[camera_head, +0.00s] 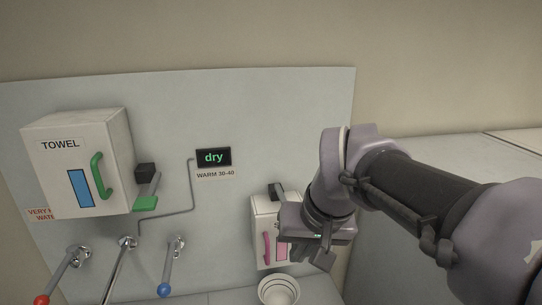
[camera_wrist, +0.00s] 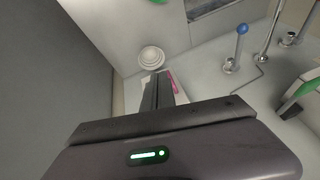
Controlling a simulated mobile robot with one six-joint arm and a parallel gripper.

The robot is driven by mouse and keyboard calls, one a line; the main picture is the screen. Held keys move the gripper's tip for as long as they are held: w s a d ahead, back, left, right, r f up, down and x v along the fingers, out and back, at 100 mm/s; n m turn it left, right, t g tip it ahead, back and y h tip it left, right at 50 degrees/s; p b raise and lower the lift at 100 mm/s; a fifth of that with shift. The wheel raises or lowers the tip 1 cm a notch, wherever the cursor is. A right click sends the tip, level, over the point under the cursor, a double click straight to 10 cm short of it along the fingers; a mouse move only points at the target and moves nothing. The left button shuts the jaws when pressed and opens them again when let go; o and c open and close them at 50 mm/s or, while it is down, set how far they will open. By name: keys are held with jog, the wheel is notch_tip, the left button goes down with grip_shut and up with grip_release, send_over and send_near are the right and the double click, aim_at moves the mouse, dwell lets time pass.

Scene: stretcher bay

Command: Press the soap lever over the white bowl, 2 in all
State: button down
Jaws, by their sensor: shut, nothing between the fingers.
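The soap box (camera_head: 261,218) is a small white wall box with a pink handle (camera_head: 267,248) and a pink window. A dark block (camera_head: 277,191) sits at its top. My gripper covers its right part, and I cannot make out the press lever. The white bowl (camera_head: 279,290) is below the box, cut by the bottom edge; in the wrist view the bowl (camera_wrist: 151,57) shows whole, just beyond the fingertips. My gripper (camera_head: 326,259) is shut and empty, in front of the soap box at its right. The wrist view shows the fingers (camera_wrist: 158,88) together, beside a pink part (camera_wrist: 172,84); contact is unclear.
A towel box (camera_head: 75,165) with a green handle and green paddle (camera_head: 145,203) is on the left. A sign (camera_head: 213,157) reads "dry". Below are a red-knobbed lever (camera_head: 58,277), a spout (camera_head: 119,272) and a blue-knobbed lever (camera_head: 170,268).

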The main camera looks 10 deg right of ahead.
jog(key=w+d+r+n+p, duration=0.1)
jog(key=w+d+r+p, duration=0.1)
jog(key=w+r+p, duration=0.4)
jog(key=w+d+r+g+p, duration=0.1)
jog(key=w+d+r+p, duration=0.1)
jog(key=w+r+p, duration=0.3)
jog(key=shift+w+d+r+n+h+p, duration=0.25)
jog(key=shift+w+r+n+h+p, duration=0.25)
jog(key=shift+r, duration=0.45)
jog(key=shift+w+f, duration=0.1)
jog(key=shift+w, duration=0.05)
jog(key=x, duration=1.2)
jog(key=shift+s+a+f, duration=0.2)
jog(key=shift+s+a, duration=0.1)
jog(key=shift+a+f, duration=0.1)
jog(key=shift+f, duration=0.6)
